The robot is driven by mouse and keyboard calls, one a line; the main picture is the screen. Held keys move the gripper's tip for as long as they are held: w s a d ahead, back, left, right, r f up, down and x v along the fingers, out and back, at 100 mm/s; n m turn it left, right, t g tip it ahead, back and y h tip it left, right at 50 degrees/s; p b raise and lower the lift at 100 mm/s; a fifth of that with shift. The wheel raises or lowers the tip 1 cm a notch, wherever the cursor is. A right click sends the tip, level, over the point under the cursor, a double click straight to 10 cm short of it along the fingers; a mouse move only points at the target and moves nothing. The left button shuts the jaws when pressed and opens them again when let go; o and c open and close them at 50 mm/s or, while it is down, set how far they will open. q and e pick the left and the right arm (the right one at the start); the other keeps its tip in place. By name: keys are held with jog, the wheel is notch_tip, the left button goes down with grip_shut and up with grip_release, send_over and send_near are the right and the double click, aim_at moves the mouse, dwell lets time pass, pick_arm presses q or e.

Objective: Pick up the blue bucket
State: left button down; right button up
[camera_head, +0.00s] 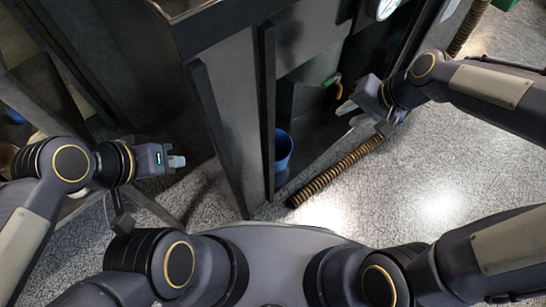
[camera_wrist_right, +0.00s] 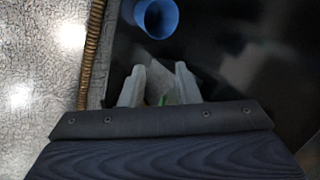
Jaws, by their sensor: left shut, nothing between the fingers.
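The blue bucket (camera_head: 284,150) stands low inside the dark cabinet, partly hidden by the cabinet's front panel in the head view. In the right wrist view the bucket (camera_wrist_right: 158,20) is at the top, cut by the frame edge, beyond the fingertips. My right gripper (camera_head: 350,112) is at the cabinet opening, to the right of the bucket and apart from it. Its two pale fingers (camera_wrist_right: 160,70) are spread, with no bucket between them. My left gripper (camera_head: 178,161) is shut and empty, left of the cabinet and away from the bucket.
A ribbed brown hose (camera_head: 335,174) lies along the floor in front of the cabinet; it also shows in the right wrist view (camera_wrist_right: 91,50). The cabinet's upright panel (camera_head: 235,110) stands between my two grippers. The speckled floor (camera_head: 440,170) at right is clear.

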jog(key=w+a+f+m+g+h, duration=0.1)
jog(key=w+a+f, duration=0.25)
jog(key=f, duration=0.35)
jog(key=w+a+f+m+g, duration=0.1)
jog(key=w+a+f, duration=0.25)
jog(key=f, duration=0.25)
jog(key=h+b, duration=0.1)
jog(key=h, duration=0.2)
send_over(288, 158)
notch_tip(288, 158, down, 21)
notch_tip(288, 158, down, 6)
jog(key=b, duration=0.3)
jog(key=shift+w+r, duration=0.1)
grip_shut()
jog(key=shift+r, duration=0.1)
